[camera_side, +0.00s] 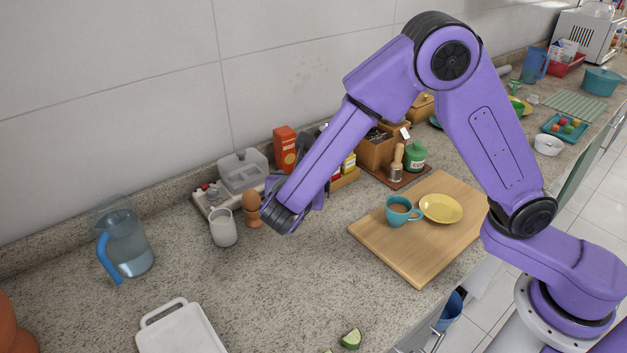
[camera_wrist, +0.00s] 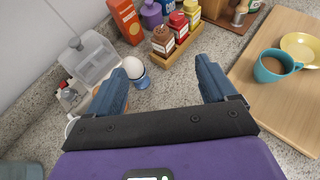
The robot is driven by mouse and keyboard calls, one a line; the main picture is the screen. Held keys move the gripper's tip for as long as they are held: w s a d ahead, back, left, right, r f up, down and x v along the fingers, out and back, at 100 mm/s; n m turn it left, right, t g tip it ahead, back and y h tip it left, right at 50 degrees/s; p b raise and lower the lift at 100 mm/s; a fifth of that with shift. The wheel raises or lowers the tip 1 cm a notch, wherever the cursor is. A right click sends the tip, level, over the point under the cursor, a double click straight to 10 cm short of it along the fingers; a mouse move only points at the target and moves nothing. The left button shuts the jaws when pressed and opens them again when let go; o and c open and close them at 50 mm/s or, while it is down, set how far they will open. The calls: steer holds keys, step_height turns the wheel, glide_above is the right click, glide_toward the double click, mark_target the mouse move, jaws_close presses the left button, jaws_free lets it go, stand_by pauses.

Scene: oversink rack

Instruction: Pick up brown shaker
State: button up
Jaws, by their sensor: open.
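The brown shaker (camera_wrist: 163,41) stands upright at the left end of a small wooden tray (camera_wrist: 182,51), beside a red shaker (camera_wrist: 179,28) and a yellow one (camera_wrist: 192,14). In the side view my arm hides the brown shaker. My gripper (camera_wrist: 161,68) is open and empty above the counter. In the wrist view the brown shaker lies beyond the gap between the two blue fingers, apart from both.
A white egg in a blue cup (camera_wrist: 138,74) stands close to the left finger. An orange-red box (camera_wrist: 126,20) and a purple pot (camera_wrist: 151,15) stand behind the tray. A wooden board (camera_side: 390,250) bears a teal cup (camera_side: 399,212) and yellow plate. Front counter is mostly clear.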

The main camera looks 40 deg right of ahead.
steer(key=shift+x, duration=8)
steer(key=shift+s+f, duration=0.1)
steer(key=shift+f, duration=0.05)
jaws_close()
